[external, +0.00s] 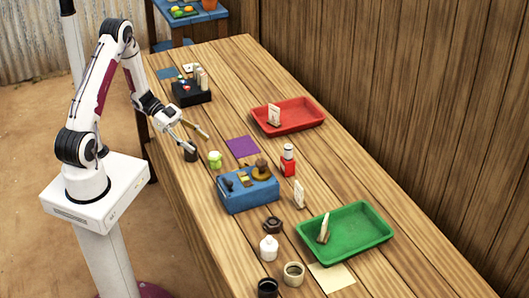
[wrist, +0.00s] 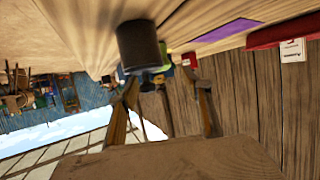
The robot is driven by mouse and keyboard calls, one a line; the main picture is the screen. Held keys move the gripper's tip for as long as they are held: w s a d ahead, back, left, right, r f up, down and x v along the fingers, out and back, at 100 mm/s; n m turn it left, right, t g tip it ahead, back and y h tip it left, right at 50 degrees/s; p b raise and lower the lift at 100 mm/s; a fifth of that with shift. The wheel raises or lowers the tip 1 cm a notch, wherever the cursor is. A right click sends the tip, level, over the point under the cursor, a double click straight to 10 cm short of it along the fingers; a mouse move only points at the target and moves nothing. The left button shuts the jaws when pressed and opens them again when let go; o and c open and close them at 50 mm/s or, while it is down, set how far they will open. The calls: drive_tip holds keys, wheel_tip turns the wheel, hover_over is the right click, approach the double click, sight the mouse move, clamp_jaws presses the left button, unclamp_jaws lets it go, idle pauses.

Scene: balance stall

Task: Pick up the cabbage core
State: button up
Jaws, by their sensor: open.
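The likely cabbage core (external: 214,159), a small pale green lump with a whitish base, stands on the wooden table in the external view, left of the blue box. My gripper (external: 200,143) is open and empty, a little behind the core and apart from it. One finger is close to a dark cylinder (external: 190,155); I cannot tell whether they touch. In the wrist view my gripper (wrist: 167,88) has its fingers spread, with the dark cylinder (wrist: 140,46) large near the left finger. The core is not clear there, among small things beyond the cylinder.
The blue box (external: 250,198) holds small items. A red tray (external: 310,125), green tray (external: 370,215), red-and-white bottle (external: 288,165) and black holder (external: 190,97) stand on the table. A purple mat (external: 242,146) lies flat, with bare wood around it.

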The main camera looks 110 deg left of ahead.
sight(215, 160)
drive_tip(key=shift+w+d+f, duration=0.15)
drive_tip(key=shift+w+f, duration=0.1)
drive_tip(key=shift+w, duration=0.25)
drive_tip(key=shift+w, duration=0.1)
drive_tip(key=shift+x, duration=2.5)
drive_tip(key=shift+d+r, duration=0.1)
drive_tip(key=shift+d, duration=0.05)
drive_tip(key=c, duration=1.2)
